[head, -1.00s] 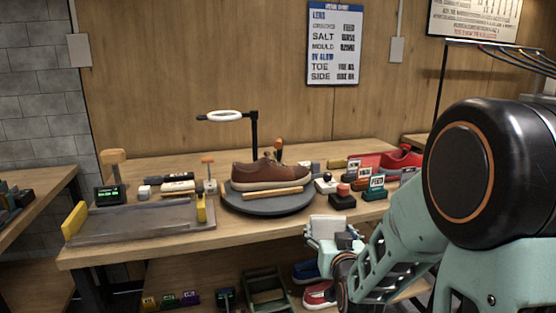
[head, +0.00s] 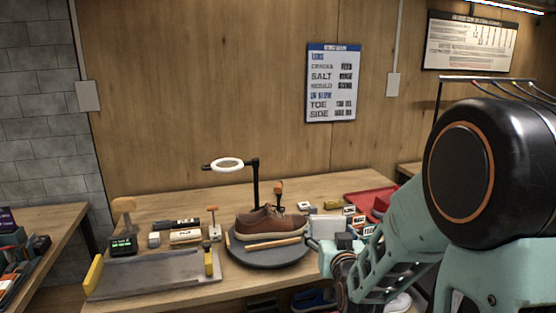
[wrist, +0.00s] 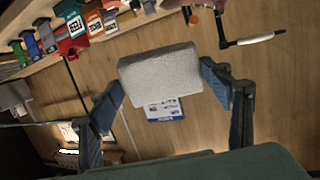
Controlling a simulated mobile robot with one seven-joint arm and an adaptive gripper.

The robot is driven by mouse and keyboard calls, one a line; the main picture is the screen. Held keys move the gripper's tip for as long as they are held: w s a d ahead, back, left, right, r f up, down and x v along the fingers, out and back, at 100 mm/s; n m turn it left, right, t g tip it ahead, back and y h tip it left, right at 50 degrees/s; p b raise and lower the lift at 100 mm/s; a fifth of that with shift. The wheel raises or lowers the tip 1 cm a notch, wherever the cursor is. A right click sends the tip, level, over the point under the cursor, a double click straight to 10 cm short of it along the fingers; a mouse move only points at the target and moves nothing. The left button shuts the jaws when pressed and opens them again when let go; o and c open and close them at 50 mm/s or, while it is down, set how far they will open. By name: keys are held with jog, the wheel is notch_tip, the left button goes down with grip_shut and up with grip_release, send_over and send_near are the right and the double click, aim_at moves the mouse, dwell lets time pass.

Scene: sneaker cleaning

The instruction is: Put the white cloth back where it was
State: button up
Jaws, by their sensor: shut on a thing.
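The white cloth (head: 327,226) is a pale, block-shaped folded piece. My gripper (head: 342,243) is shut on it, and in the head view it overlaps the right side of the round dark turntable (head: 270,258). In the wrist view, the cloth (wrist: 160,78) is held between the two blue-grey fingers of my gripper (wrist: 162,90), with the wooden wall behind it. The cloth appears clear of the bench surface. No empty place can be clearly picked out as its former spot.
A flat grey tray (head: 150,281) is at the left of the bench. Brushes and small blocks stand behind it. A red tray (head: 366,204) and several small labelled items are at the right, partly behind my arm.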

notch_tip(320, 180, up, 10)
jog(key=p, duration=0.8)
jog(key=shift+f, duration=0.15)
jog(key=shift+a+f, duration=0.1)
